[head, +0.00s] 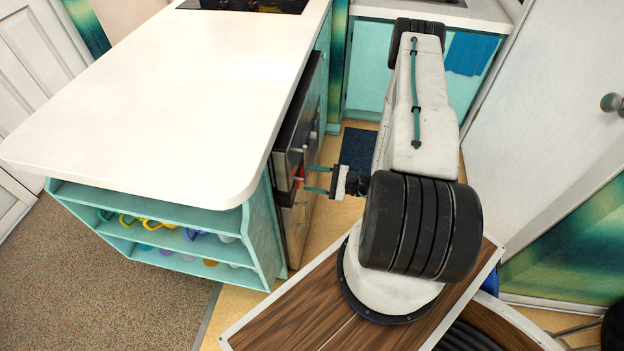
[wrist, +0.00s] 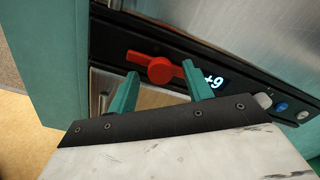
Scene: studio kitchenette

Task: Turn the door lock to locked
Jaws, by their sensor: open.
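The door lock is a red turn handle (wrist: 160,70) with a round hub, on the black panel strip of a steel-fronted appliance (wrist: 235,30). In the wrist view its bar lies along the strip, with a longer arm to the left. My gripper (wrist: 160,76) is open, with its two teal fingers on either side of the hub. Whether they touch it, I cannot tell. In the head view my gripper (head: 308,179) faces the appliance front (head: 296,150) under the counter. A bit of red (head: 300,173) shows between the fingers there.
A lit display (wrist: 212,79) and small buttons (wrist: 282,106) sit right of the handle. The white countertop (head: 190,90) overhangs above the appliance. Teal shelves (head: 150,212) with mugs stand at the counter's end. A dark mat (head: 358,150) lies on the floor beyond my gripper.

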